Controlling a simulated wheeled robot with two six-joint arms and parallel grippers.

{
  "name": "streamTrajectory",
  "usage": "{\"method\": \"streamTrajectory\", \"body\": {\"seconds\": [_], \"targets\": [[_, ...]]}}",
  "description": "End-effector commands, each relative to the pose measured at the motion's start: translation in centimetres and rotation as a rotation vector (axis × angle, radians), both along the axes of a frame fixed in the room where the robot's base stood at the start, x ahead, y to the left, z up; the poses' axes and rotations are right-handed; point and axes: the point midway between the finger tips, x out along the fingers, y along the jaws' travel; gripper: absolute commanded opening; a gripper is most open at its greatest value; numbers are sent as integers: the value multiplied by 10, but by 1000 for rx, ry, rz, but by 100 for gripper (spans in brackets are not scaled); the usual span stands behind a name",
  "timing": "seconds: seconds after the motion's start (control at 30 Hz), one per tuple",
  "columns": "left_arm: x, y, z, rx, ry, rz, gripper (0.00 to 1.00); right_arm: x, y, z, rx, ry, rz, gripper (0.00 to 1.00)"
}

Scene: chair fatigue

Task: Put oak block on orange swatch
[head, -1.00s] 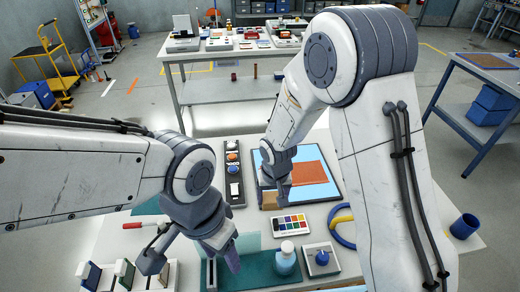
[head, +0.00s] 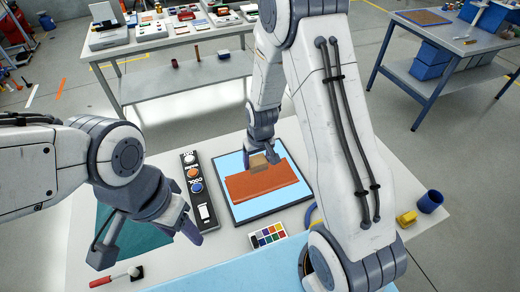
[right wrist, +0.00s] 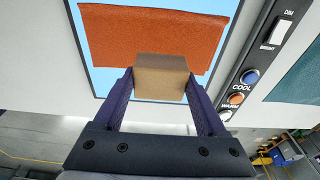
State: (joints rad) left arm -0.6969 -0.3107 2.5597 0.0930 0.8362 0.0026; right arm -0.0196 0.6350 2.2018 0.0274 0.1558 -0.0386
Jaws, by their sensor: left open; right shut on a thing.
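The oak block (head: 258,161) is a tan block held between the fingers of my right gripper (head: 260,153). In the right wrist view the block (right wrist: 160,72) sits between both fingertips, and its top overlaps the edge of the orange swatch (right wrist: 150,35). In the head view the orange swatch (head: 262,187) lies on a light-blue panel, and the block is at its far edge. I cannot tell whether the block touches the swatch. My left gripper (head: 146,243) is open and empty over the table's left side.
The dark-framed light panel (head: 243,212) lies under the swatch. A control strip with knobs (head: 194,185) is left of it. A colour chart (head: 268,236) lies in front. A red-handled tool (head: 116,278), yellow object (head: 406,218) and blue cup (head: 430,202) are nearby.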

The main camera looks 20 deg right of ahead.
Motion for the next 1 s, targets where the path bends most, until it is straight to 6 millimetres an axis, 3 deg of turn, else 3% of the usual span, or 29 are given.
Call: {"method": "streamTrajectory", "body": {"seconds": [0.1, 0.53, 1.0], "targets": [[0, 0, 5, 1, 1, 0, 55, -2, -14, 2, -2, -1, -4, 17], [0, 0, 3, 1, 1, 0, 55, -4, -13, 0, -3, -2, 1, 17], [0, 0, -31, 1, 1, -1, 55, -3, -12, -40, -2, -2, 3, 17]]}}
